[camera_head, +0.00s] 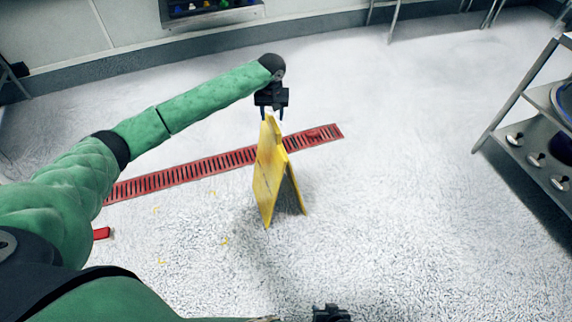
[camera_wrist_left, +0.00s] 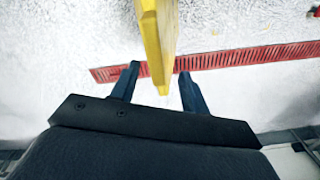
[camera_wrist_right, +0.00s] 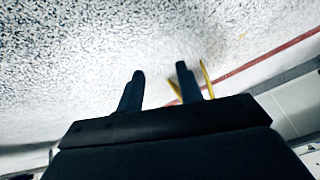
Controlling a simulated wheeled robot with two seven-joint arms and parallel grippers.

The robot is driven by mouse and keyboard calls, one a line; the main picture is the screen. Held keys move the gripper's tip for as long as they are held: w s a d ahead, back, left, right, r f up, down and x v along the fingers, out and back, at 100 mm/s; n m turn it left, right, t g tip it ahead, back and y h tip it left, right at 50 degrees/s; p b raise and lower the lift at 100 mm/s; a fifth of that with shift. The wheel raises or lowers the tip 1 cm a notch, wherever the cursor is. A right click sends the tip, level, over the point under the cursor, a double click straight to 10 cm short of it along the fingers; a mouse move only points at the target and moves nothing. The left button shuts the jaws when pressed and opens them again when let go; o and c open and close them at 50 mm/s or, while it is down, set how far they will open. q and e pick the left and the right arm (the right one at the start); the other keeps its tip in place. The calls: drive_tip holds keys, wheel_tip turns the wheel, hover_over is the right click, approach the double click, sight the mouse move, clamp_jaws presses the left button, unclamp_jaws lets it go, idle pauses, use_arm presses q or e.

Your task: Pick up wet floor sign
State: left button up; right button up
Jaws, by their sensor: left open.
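The yellow wet floor sign (camera_head: 268,180) stands upright on the floor, its two panels spread in an A shape. My left gripper (camera_head: 271,112) is above the sign, with its fingers pointing down around the top edge. In the left wrist view the sign's top (camera_wrist_left: 160,50) lies between the two open fingers (camera_wrist_left: 158,80), with gaps on both sides. My right gripper (camera_wrist_right: 160,75) is open and empty, well apart from the sign. The sign also shows small beyond its fingers in the right wrist view (camera_wrist_right: 206,80). Only a bit of the right gripper shows at the bottom of the head view.
A red floor grate (camera_head: 200,170) runs behind the sign. A metal shelf rack (camera_head: 535,145) with bowls stands at the right. A small red object (camera_head: 101,233) lies on the floor at the left. The floor right of the sign is clear.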

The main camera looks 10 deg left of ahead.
sight(275, 130)
use_arm(q)
drive_tip(key=n, duration=0.2)
drive_tip(key=shift+s+d+n, duration=0.3)
drive_tip(key=shift+s+r+n, duration=0.2)
drive_tip(key=shift+r+n, duration=0.05)
drive_tip(key=shift+n, duration=0.15)
drive_tip(key=shift+f+n, duration=0.1)
drive_tip(key=shift+n, duration=0.2)
drive_tip(key=shift+w+f, duration=0.2)
drive_tip(key=shift+f, duration=1.05)
drive_tip(key=shift+w+d+f+b, duration=0.1)
drive_tip(key=shift+f+b, duration=0.15)
drive_tip(key=shift+f, duration=1.15)
drive_tip(key=shift+w+f+b, duration=0.1)
drive_tip(key=shift+f+b, duration=0.15)
drive_tip(key=shift+f, duration=1.1)
use_arm(e)
drive_tip(key=shift+w+a+r+t, duration=0.1)
drive_tip(key=shift+w+r+t, duration=0.1)
drive_tip(key=shift+w+t, duration=0.35)
drive_tip(key=shift+w+a+r+t, duration=0.15)
drive_tip(key=shift+w+t, duration=0.2)
drive_tip(key=shift+w, duration=0.35)
